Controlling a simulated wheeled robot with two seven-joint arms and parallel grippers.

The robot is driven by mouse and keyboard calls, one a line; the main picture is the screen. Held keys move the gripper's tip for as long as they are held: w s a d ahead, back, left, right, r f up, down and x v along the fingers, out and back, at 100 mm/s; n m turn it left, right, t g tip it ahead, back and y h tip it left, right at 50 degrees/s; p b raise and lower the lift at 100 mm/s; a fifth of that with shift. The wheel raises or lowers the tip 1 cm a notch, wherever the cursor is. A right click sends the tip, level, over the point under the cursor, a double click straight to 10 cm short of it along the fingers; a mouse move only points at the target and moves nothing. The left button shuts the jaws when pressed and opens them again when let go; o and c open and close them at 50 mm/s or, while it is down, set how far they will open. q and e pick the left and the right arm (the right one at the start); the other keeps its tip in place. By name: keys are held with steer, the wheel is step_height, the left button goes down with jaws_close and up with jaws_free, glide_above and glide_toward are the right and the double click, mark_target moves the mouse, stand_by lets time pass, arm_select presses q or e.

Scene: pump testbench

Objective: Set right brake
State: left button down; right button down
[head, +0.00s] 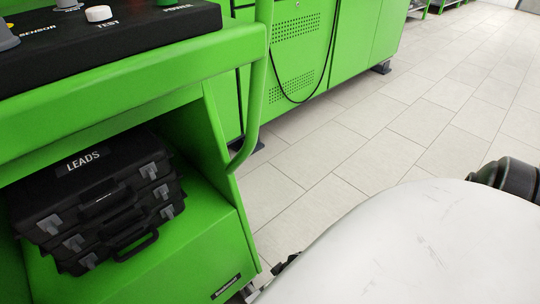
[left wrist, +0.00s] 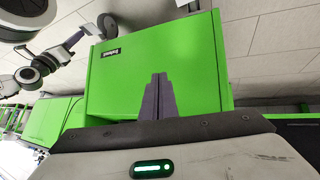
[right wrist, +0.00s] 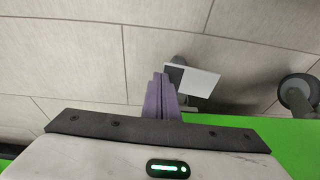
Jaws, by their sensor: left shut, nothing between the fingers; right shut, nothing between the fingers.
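In the right wrist view, a flat white plate on a grey stem (right wrist: 198,82) shows just right of my fingertips, beside the green cart edge. It looks like a brake pedal, but I cannot tell for sure. A dark round wheel-like part (right wrist: 297,92) is farther right. My right gripper (right wrist: 162,76) is shut and empty, left of the plate; I cannot tell if they touch. My left gripper (left wrist: 158,77) is shut and empty in front of the green cart (left wrist: 200,60). In the head view, a grey metal part (head: 250,293) shows at the cart's lower corner, mostly cut off.
The cart (head: 190,262) has a shelf with black cases (head: 100,205) marked LEADS and a black control panel (head: 110,38) on top. A green cabinet (head: 350,40) with a hanging black cable stands behind. The tiled floor (head: 400,125) between is clear.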

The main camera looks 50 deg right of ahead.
steer(key=shift+w, duration=0.1)
